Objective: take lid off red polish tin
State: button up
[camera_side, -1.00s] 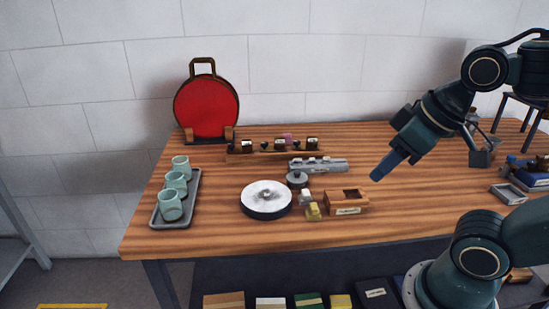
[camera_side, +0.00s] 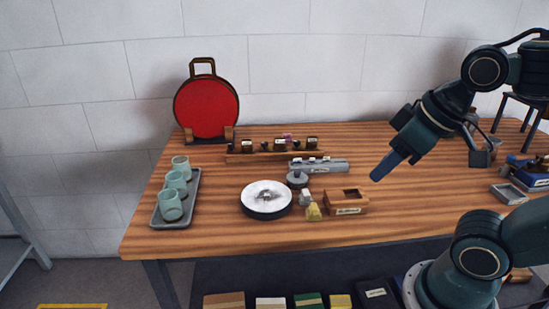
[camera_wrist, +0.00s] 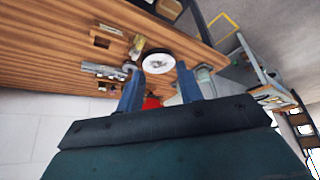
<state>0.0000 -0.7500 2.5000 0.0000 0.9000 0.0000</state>
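I cannot make out a tin that is clearly the red polish tin. The only large red thing is a round red disc (camera_side: 207,106) with a handle, upright in a stand at the back left; part of it also shows in the wrist view (camera_wrist: 151,102). A small grey round piece with a knob (camera_side: 297,180) sits mid-table; I cannot tell what it is. My gripper (camera_side: 378,176) hangs in the air above the table, right of the small objects, touching nothing. In the wrist view, its blue fingers (camera_wrist: 160,68) are wide apart and empty.
A white-topped round dish (camera_side: 266,212) stands mid-table. A wooden box (camera_side: 347,207), a yellow brush-like piece (camera_side: 314,212) and a grey rack (camera_side: 325,167) are close by. A tray with green cups (camera_side: 157,219) is left. A wooden shelf with jars (camera_side: 268,156) stands behind.

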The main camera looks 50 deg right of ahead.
jog(key=shift+o, duration=0.2)
jog(key=o, duration=0.8)
jog(key=shift+c, duration=0.2)
jog(key=n+g+y, duration=0.2)
jog(key=n+y, duration=0.1)
jog(key=n, duration=0.6)
send_over(307, 176)
jog(key=shift+w+d+f, duration=0.1)
jog(key=shift+f, duration=9.1)
